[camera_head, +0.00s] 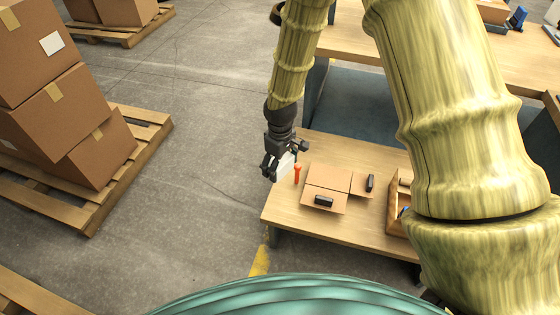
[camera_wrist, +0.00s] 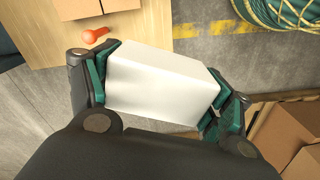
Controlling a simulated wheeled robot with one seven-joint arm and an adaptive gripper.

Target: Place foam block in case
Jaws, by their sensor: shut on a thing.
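The white foam block (camera_wrist: 162,82) is between the green-padded fingers of my gripper (camera_wrist: 165,92), which is shut on it. In the head view my gripper (camera_head: 278,166) and a sliver of the block (camera_head: 285,163) show at the left edge of the low wooden table. The wrist view has grey floor beyond the block, with the table edge at upper left. No thing is clearly recognisable as the case. A brown cardboard piece with spread panels (camera_head: 328,178), perhaps an open box, lies on the table right of my gripper; its inside cannot be made out.
An orange object (camera_head: 297,173) stands on the table close to my gripper. A wooden bin (camera_head: 394,205) is partly hidden by my arm. Boxes on a pallet (camera_head: 150,130) stand left; floor between is clear.

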